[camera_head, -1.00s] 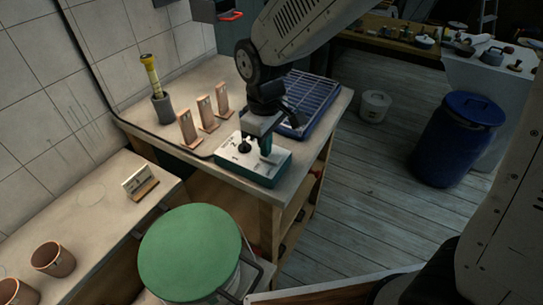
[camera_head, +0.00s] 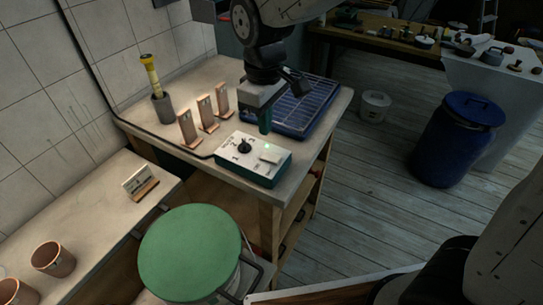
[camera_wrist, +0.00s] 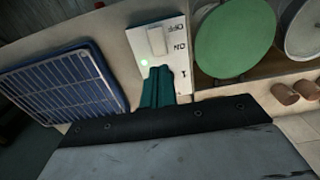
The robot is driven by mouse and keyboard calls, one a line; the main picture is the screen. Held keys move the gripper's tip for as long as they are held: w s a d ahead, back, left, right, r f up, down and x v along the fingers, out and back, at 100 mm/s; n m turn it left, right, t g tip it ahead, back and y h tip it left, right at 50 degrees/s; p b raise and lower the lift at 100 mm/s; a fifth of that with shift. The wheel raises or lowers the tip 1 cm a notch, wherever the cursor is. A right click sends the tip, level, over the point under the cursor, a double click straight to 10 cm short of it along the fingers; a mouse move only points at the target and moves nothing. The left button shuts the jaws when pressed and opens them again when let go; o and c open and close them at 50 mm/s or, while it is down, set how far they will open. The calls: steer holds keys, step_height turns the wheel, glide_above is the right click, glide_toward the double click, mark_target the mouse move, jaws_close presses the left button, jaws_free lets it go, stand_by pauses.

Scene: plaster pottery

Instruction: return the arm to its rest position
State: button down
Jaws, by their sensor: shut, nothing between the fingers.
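My gripper (camera_head: 265,122) hangs above the back edge of a control box in the head view, its teal fingers shut with nothing between them. In the wrist view my gripper (camera_wrist: 158,82) points at the same box. The control box (camera_head: 253,160) has a white top, teal sides, a black knob (camera_head: 245,146), a pale switch (camera_head: 270,155) and a lit green light. In the wrist view the box (camera_wrist: 168,60) shows its switch and the green light. The fingers look clear of the box in the head view.
A blue slatted rack (camera_head: 305,108) lies just behind my gripper. A green round lid (camera_head: 190,252) is in front. A blue barrel (camera_head: 455,140) stands on the floor at right.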

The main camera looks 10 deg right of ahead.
stand_by(0.4)
steer(key=s+d+r+m, duration=0.3)
steer(key=s+d+m, duration=0.2)
steer(key=s+d, duration=0.4)
steer(key=s+d+r+m+t, duration=0.1)
steer(key=s+d+r+m, duration=0.2)
steer(key=s+d, duration=0.7)
steer(key=shift+s+d+r+m, duration=0.25)
steer(key=shift+d+r+m, duration=0.15)
steer(key=shift+d+m, duration=0.7)
steer(key=shift+a, duration=0.15)
